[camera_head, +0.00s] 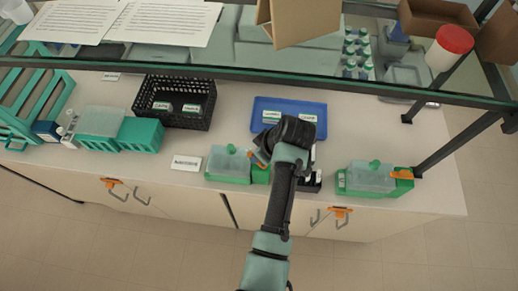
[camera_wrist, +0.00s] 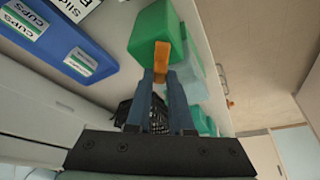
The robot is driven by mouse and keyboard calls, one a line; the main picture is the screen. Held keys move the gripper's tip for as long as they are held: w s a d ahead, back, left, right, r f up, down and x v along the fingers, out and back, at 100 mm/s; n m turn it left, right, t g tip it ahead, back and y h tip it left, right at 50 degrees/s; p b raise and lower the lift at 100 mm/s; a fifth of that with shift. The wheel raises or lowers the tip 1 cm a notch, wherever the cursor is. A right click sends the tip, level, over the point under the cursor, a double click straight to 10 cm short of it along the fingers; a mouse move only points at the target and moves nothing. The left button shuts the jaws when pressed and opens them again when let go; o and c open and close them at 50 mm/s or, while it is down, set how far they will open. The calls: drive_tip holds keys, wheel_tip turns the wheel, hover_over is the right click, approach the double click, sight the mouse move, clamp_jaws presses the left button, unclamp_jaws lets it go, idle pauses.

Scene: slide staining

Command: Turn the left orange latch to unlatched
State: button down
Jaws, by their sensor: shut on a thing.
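In the wrist view the orange latch (camera_wrist: 162,52) lies against the green end of the box (camera_wrist: 154,30). My gripper (camera_wrist: 161,74) is shut on the latch, its two fingers either side of it. In the head view my gripper (camera_head: 262,158) is mostly hidden behind my wrist. A right box (camera_head: 368,180) has its own orange latch (camera_head: 402,174).
A blue tray (camera_head: 318,107) with labels and a black basket (camera_head: 152,117) stand behind. A dark holder beside my wrist is partly hidden. A glass shelf (camera_head: 215,78) spans above the counter.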

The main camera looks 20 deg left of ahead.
drive_tip(key=m+t+p, duration=0.1)
drive_tip(key=m, duration=0.1)
drive_tip(key=m+h+p, duration=0.1)
drive_tip(key=m, duration=0.2)
drive_tip(key=shift+s+a+r+m+t+p, duration=0.15)
drive_tip(key=shift+m+t+p, duration=0.15)
drive_tip(key=shift+t, duration=0.1)
drive_tip(key=m+h, duration=0.1)
drive_tip(key=m, duration=0.1)
drive_tip(key=m+t+h+p, duration=0.1)
drive_tip(key=m, duration=0.2)
drive_tip(key=shift+a, duration=0.1)
drive_tip(key=shift+m, duration=0.3)
drive_tip(key=c, duration=0.8)
unclamp_jaws()
drive_tip(key=shift+s, duration=0.1)
drive_tip(key=b+v, duration=0.1)
drive_tip(key=v, duration=1.1)
drive_tip(key=shift+s+r+b, duration=0.2)
drive_tip(key=shift+r+b, duration=0.1)
drive_tip(key=shift+b, duration=0.05)
